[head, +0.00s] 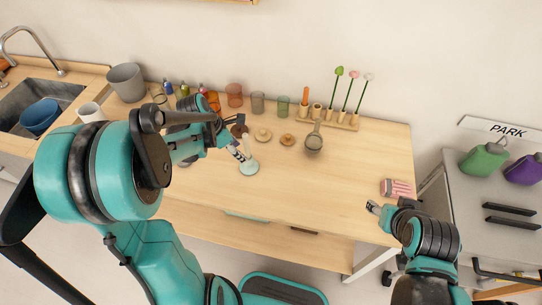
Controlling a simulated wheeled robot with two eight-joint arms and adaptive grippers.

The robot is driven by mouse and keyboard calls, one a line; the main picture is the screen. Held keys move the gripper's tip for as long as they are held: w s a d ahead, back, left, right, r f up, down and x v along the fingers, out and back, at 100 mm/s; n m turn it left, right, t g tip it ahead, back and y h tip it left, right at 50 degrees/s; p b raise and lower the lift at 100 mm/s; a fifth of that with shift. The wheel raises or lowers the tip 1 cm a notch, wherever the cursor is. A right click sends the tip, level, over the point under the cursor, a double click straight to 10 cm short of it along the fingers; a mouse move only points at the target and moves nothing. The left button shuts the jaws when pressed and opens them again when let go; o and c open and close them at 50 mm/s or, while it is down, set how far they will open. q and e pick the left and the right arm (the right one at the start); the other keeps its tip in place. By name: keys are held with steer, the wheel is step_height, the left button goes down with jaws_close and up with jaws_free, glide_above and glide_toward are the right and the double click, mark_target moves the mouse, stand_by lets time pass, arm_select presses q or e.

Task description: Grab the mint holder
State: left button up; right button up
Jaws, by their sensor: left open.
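The mint holder (249,168) stands on the wooden table in the head view, left of the table's middle. It has a round pale mint-green base and a slim upright part. My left gripper (240,153) is at its upper part, open, and covers some of it. I cannot tell whether the fingers touch it. My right gripper (374,208) is over the table's right front area, well away from the holder. Its fingers are too small to read.
Two wooden lids (263,135) and a grey ladle (314,142) lie behind the holder. Coloured glasses (234,95) and small bottles line the back. A pink striped box (397,188) is at the right edge. The table's middle front is clear.

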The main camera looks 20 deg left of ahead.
mark_target(249, 162)
arm_select(q)
steer(key=shift+b+x, duration=0.4)
steer(key=shift+x, duration=0.65)
steer(key=b+x, duration=0.2)
steer(key=x, duration=0.3)
steer(key=shift+w+d+f, duration=0.1)
steer(key=shift+w+f, duration=0.15)
steer(key=shift+f, duration=0.05)
steer(key=shift+r, duration=0.1)
jaws_close()
